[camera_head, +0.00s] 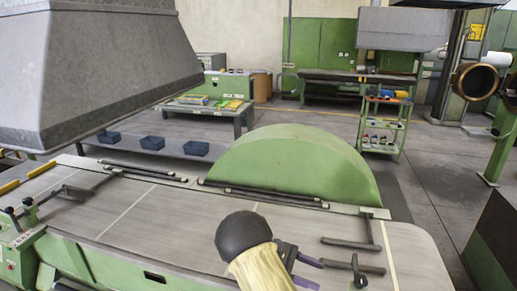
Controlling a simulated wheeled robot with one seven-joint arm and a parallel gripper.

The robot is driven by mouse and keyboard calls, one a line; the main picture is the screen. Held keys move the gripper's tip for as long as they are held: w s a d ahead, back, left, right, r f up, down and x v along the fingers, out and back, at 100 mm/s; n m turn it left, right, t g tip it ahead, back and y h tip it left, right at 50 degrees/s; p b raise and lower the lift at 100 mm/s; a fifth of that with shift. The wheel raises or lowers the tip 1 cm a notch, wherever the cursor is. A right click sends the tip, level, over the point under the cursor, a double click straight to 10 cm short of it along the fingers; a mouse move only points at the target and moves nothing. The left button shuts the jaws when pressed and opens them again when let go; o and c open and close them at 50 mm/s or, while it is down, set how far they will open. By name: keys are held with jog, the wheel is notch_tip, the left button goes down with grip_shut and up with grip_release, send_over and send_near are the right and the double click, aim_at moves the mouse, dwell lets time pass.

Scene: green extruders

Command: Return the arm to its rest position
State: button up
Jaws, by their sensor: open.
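My gripper (308,272) shows at the bottom middle of the head view, low in the picture over the grey tabletop of a green machine (150,215). Its two purple-tipped fingers are apart and point right. I see nothing between them. A black rounded cap on a pale yellow cylinder shows just left of the gripper and partly hides it; most of the arm is out of the picture. I cannot tell how high the gripper is above the tabletop.
Black handles and rods (353,267) lie on the tabletop right of my gripper. A green half-round guard (293,165) rises behind it. A large grey hood (110,70) hangs at the upper left. Blue bins (153,143) and a green shelf cart (383,125) stand farther back.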

jog(key=s+r+m+t+y, duration=0.2)
jog(key=s+m+t+y, duration=0.2)
jog(key=s+m+y, duration=0.2)
jog(key=s+r+m+t+y, duration=0.3)
jog(key=s+m+t+y, duration=0.1)
jog(key=s+m+y, duration=0.3)
jog(key=s+y, duration=0.1)
jog(key=s, duration=0.1)
jog(key=shift+s+a+m+y, duration=0.25)
jog(key=shift+s+m+y, duration=0.05)
jog(key=shift+y, duration=0.1)
jog(key=shift+r, duration=0.1)
jog(key=c, duration=0.3)
jog(key=shift+w, duration=0.1)
jog(key=shift+c, duration=0.7)
